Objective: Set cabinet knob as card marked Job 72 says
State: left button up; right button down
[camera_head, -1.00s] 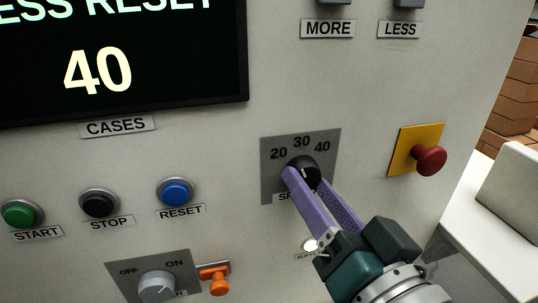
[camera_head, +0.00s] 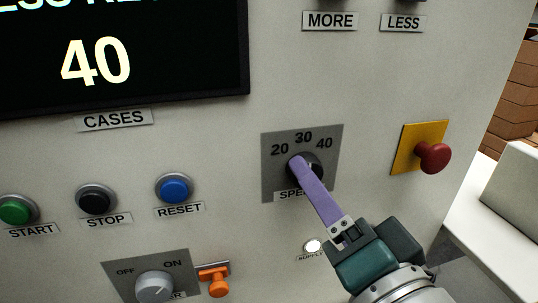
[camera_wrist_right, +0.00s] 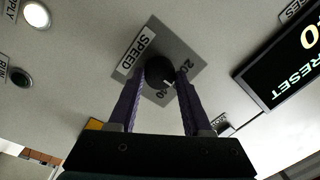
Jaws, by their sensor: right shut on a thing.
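The black speed knob (camera_head: 317,166) sits on a grey plate (camera_head: 273,179) marked 20, 30 and 40. My right gripper (camera_head: 303,165) is shut on it, with one purple finger hiding much of the knob. In the right wrist view the two fingers (camera_wrist_right: 160,84) stand on either side of the knob (camera_wrist_right: 158,68). A small white mark shows on the knob's edge there, on the side of the numbers, but I cannot tell which number it points at. No card marked Job 72 is in view. My left gripper is not in view.
A red push button (camera_head: 433,157) on a yellow plate stands out right of the knob. Start (camera_head: 15,211), stop (camera_head: 96,199) and reset (camera_head: 174,188) buttons are left. An off/on knob (camera_head: 154,287) and orange part (camera_head: 217,284) are below. The screen (camera_head: 180,60) reads 40.

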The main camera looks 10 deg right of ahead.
jog(key=shift+c, duration=1.7)
grip_release()
jog(key=shift+s, duration=0.1)
jog(key=s+b, duration=0.2)
jog(key=s, duration=0.7)
jog(key=shift+s+d+f+b, duration=0.2)
jog(key=shift+s+d+b, duration=0.15)
jog(key=shift+d, duration=0.05)
